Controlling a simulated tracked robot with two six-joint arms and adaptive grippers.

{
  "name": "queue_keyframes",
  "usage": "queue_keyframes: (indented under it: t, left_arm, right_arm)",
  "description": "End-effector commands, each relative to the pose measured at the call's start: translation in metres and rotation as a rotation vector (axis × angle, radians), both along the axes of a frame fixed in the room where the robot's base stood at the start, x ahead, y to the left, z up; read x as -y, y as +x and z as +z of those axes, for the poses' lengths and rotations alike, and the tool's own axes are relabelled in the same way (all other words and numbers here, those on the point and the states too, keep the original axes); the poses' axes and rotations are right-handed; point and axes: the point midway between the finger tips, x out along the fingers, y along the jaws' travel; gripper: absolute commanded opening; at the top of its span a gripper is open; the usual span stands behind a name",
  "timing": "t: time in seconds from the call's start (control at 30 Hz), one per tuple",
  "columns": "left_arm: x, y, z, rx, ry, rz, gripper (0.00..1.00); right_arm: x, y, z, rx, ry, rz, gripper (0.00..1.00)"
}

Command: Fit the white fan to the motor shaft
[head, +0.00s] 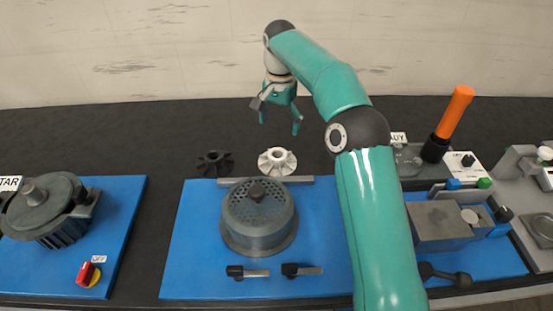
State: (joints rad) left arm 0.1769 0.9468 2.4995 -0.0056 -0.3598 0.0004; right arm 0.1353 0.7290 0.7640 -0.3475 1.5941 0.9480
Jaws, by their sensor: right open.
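The white fan (277,161) lies on the dark bench top behind the middle blue board (185,265). A black fan (214,163) lies to its left. My right gripper (279,125) is open and empty, above and behind the white fan, with its fingers pointing down and apart from it. A motor (55,212) with a round grey knob or shaft end on top stands on the left blue board. A grey round housing with a perforated cover (262,222) stands on the middle board. I cannot tell which part is the motor shaft. My left gripper is not in view.
Two black-handled levers (250,272) lie at the front of the middle board. A red switch (86,273) sits on the left board. An orange-handled tool (455,112) stands at the right, near a grey block (438,226). My right arm crosses the middle board's right side.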

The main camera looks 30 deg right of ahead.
Motion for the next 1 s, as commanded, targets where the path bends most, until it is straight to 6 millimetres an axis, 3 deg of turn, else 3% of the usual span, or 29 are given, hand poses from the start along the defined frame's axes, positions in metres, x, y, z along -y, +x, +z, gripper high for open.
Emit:
queue_keyframes:
  t: [0.1,0.3,0.57,0.83,1.0]
  left_arm:
    - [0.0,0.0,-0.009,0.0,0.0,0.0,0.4]
    - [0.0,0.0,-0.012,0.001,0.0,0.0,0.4]
    - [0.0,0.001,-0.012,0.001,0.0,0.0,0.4]
    - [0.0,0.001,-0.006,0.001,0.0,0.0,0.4]
    - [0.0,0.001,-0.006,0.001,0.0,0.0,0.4]
  right_arm:
    - [0.001,-0.001,-0.031,-0.006,0.001,-0.001,0.88]
    - [0.001,-0.001,-0.063,-0.005,0.001,-0.003,0.88]
    - [0.001,0.0,-0.079,-0.004,0.001,-0.002,0.88]
    - [-0.002,0.005,-0.115,-0.005,0.002,-0.003,0.88]
    - [-0.002,0.005,-0.126,-0.003,0.002,-0.003,0.88]
